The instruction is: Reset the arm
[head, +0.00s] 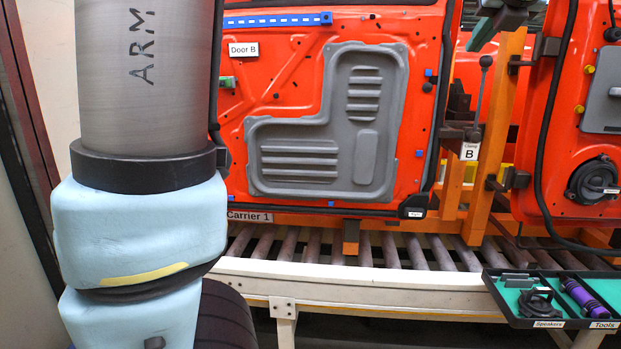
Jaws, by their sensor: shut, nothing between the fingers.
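My arm stands at the left of the head view, close to the camera. Its grey upper link is marked ARM, and below a black collar come light blue padded links with a yellow stripe. The arm runs out of the picture at the top and bottom. My gripper is not in view, so its fingers and anything near them are hidden from me. The arm covers the left edge of the red door labelled Door B (290,60).
Door B bears a grey panel (345,165) and sits on Carrier 1 above a roller conveyor (390,245). Clamp B (470,152) stands at its right, with another red door (535,110) beyond. A tray (500,300) with a speaker (540,300) and a purple tool (585,296) is at lower right.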

